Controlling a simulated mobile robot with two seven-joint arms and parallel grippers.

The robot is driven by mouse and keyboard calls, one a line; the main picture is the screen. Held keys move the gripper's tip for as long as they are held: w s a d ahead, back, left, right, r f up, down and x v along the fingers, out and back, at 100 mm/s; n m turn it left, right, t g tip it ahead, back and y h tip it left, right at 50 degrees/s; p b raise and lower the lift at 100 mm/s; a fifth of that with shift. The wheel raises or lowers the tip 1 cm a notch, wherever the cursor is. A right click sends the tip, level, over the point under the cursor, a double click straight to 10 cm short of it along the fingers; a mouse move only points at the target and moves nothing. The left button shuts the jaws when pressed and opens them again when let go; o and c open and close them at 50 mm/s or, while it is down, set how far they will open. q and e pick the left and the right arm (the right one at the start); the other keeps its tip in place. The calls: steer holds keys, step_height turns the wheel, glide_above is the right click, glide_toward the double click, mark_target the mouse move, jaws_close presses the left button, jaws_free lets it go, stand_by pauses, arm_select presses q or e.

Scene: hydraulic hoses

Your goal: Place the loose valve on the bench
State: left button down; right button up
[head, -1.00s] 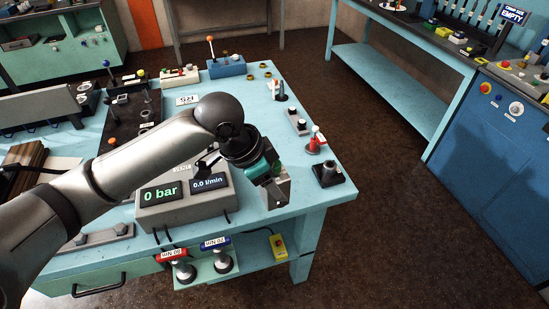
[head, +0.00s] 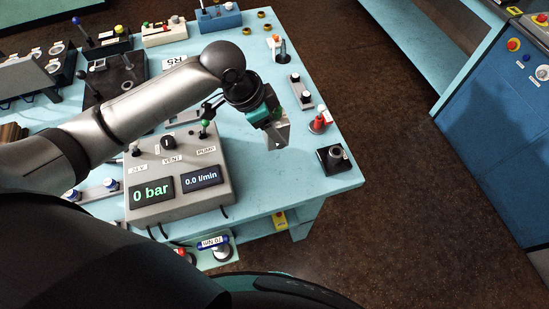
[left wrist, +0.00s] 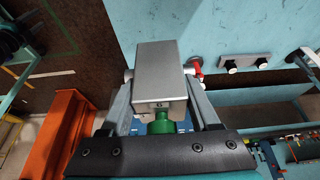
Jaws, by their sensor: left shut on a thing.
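The loose valve, a silver block (head: 279,134) with a green part, is held at the end of my left gripper (head: 266,114). In the left wrist view the silver block (left wrist: 157,68) sits between the two fingers, with its green part (left wrist: 161,124) toward the palm. The left gripper (left wrist: 160,98) is shut on it. In the head view the valve appears over the light blue bench (head: 262,178), right of the grey control box. I cannot tell its exact height above the top. My right gripper is not in view.
The grey control box (head: 178,192) reads 0 bar and 0.0 l/min. Along the bench's right side stand a black fitting (head: 335,157), a red-handled fitting (head: 320,119) and a small two-knob block (head: 295,92). Bare bench top lies between the box and these. A blue cabinet (head: 495,140) stands to the right.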

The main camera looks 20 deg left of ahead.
arm_select(q)
step_height(320, 180, down, 11)
steer(key=shift+f+b, duration=0.2)
steer(key=shift+b, duration=0.2)
steer(key=shift+f, duration=1.85)
steer(key=shift+b, duration=0.3)
steer(key=shift+f, duration=0.2)
steer(key=shift+c, duration=0.6)
jaws_free()
steer(key=shift+r, duration=0.1)
steer(key=shift+a+r, duration=0.1)
steer(key=shift+r, duration=0.2)
steer(key=p+v, duration=0.1)
steer(key=v, duration=1)
steer(key=shift+r+p, duration=0.3)
